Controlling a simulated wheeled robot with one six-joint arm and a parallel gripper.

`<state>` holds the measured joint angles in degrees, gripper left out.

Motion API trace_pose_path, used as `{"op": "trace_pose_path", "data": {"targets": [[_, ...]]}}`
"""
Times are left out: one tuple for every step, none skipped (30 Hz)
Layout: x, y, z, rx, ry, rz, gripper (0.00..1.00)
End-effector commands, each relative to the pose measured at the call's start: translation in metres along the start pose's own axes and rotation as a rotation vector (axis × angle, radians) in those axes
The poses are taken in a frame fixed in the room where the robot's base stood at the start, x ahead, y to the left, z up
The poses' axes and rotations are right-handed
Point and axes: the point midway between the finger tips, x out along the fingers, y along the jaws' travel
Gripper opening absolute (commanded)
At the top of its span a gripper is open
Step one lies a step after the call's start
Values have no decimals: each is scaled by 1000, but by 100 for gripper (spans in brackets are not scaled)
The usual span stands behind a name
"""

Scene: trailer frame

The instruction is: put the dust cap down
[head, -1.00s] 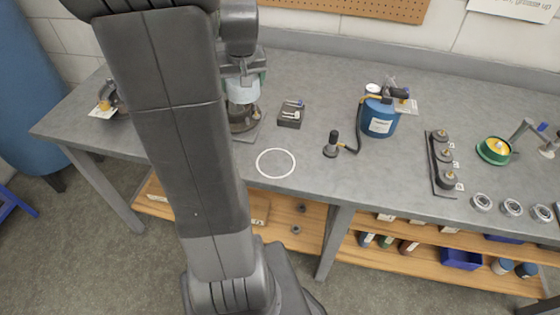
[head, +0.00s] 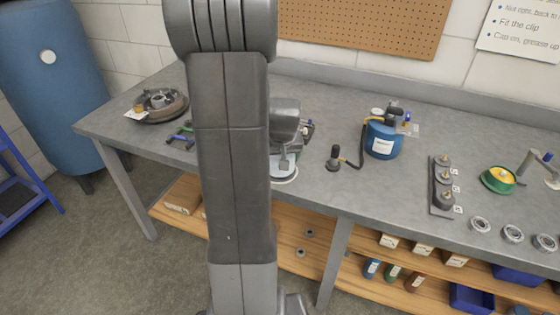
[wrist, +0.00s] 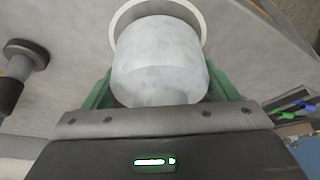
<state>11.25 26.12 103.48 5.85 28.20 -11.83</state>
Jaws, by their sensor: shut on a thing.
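My gripper (wrist: 158,88) is shut on the dust cap (wrist: 160,58), a pale grey-white rounded cylinder between its green fingers in the wrist view. In the head view my gripper (head: 284,158) is over the front part of the bench, partly behind my arm. The cap is mostly hidden there. A white ring (head: 290,181) marked on the grey bench top lies below the gripper. In the wrist view the ring (wrist: 116,22) shows around the cap's far side. I cannot tell whether the cap touches the bench.
A black round-headed nozzle (head: 333,158) and a blue can (head: 382,140) stand to the right. A dark rack (head: 442,185) and several bearings (head: 480,224) are farther right.

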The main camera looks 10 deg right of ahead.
Motion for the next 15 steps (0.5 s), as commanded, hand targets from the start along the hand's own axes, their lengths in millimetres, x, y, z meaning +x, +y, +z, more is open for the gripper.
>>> {"op": "trace_pose_path", "data": {"targets": [[7,0,4,1,-4,-1,57],[9,0,4,1,-3,0,57],[11,0,5,1,-1,0,57],[12,0,5,1,-1,0,57],[12,0,5,1,0,0,57],[12,0,5,1,1,0,57],[12,0,5,1,1,0,57],[12,0,5,1,1,0,57],[12,0,5,0,1,0,57],[12,0,5,0,1,0,57],[12,0,5,0,1,0,57],[13,0,6,0,1,0,57],[14,0,6,0,1,0,57],[16,0,6,0,1,0,57],[16,0,7,0,0,0,83]]}}
